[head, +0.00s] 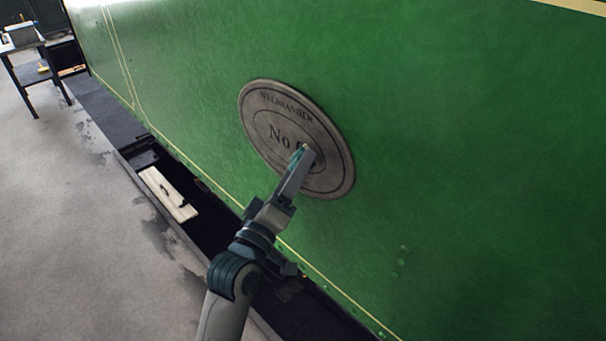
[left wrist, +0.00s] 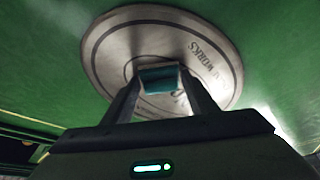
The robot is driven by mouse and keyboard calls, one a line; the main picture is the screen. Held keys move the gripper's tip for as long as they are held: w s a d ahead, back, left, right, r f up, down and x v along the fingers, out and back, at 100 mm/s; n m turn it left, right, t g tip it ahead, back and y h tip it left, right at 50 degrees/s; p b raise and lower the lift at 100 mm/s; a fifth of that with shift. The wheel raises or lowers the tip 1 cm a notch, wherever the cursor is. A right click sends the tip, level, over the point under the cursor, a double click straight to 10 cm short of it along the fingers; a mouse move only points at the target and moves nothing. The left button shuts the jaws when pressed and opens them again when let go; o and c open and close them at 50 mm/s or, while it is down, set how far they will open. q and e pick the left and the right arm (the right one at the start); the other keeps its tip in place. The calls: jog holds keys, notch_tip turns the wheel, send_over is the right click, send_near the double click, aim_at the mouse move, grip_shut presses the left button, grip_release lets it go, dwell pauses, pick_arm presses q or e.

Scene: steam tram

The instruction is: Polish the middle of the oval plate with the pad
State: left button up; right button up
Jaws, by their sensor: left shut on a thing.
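The oval plate (head: 265,110) is grey metal with dark rings and lettering, fixed on the green side of the tram. It also fills the upper middle of the left wrist view (left wrist: 110,45). My left gripper (head: 305,152) is in front of the plate's lower right middle in the head view. It is shut on the pad (left wrist: 160,79), a small teal block with a pale far edge between the fingers. The pad overlaps the middle of the plate in the left wrist view; I cannot tell whether it touches. My right gripper is in neither view.
The green tram side (head: 450,130) is broad and clear around the plate. Below it runs a dark gap with a pale board (head: 168,194) in it. A dark table (head: 35,75) stands at the far left on the grey floor (head: 70,220).

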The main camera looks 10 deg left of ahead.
pick_arm(q)
jog(key=shift+w+a, duration=0.3)
jog(key=shift+a, duration=0.05)
jog(key=shift+w+a, duration=0.5)
jog(key=shift+a, duration=0.1)
jog(key=shift+w+a, duration=0.6)
jog(key=shift+a, duration=0.15)
jog(key=shift+w+a, duration=0.55)
jog(key=shift+a, duration=0.2)
jog(key=shift+w+a, duration=0.55)
jog(key=shift+a, duration=0.15)
jog(key=shift+w+a, duration=1.1)
jog(key=shift+a, duration=0.3)
